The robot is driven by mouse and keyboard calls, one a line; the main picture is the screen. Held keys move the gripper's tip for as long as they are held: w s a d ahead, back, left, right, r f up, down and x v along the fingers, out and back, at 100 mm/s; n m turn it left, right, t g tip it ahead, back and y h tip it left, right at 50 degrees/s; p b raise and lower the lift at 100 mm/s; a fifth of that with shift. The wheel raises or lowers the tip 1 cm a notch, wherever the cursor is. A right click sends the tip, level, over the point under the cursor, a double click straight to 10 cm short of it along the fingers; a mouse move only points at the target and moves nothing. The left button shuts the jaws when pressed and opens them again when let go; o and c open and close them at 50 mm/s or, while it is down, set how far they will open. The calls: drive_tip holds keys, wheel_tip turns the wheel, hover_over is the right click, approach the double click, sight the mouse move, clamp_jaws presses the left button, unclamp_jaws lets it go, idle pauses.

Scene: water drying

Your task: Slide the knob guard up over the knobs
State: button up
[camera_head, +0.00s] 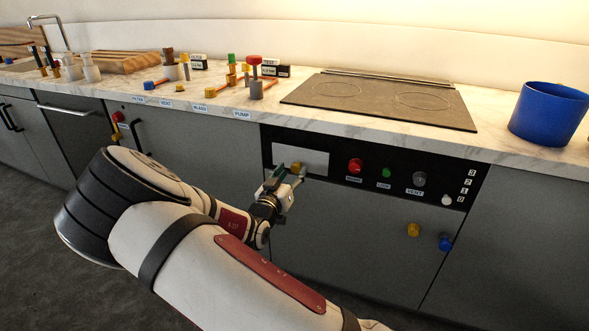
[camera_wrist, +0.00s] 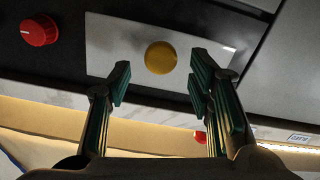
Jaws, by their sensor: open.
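A pale rectangular plate (camera_head: 312,157) with a round yellow knob (camera_head: 296,167) sits at the left end of the black control panel. Whether this plate is the knob guard I cannot tell for sure. In the wrist view the plate (camera_wrist: 110,45) and its yellow knob (camera_wrist: 160,58) lie straight ahead. My gripper (camera_head: 284,180) is open and empty in front of the plate; its fingertips (camera_wrist: 160,82) stand on either side of the knob's line, apart from it in the picture. To the plate's right are a red knob (camera_head: 355,166), a green knob (camera_head: 386,173) and a grey knob (camera_head: 419,179).
A yellow knob (camera_head: 413,230) and a blue knob (camera_head: 445,242) stick out of the cabinet front below. A white knob (camera_head: 446,200) sits beside a number scale. Above are the hob (camera_head: 375,103), a blue pot (camera_head: 549,113) and several small valves on the marble counter (camera_head: 225,98).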

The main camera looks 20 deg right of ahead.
drive_tip(key=v, duration=0.8)
drive_tip(key=shift+s, duration=0.2)
drive_tip(key=shift+a, duration=0.15)
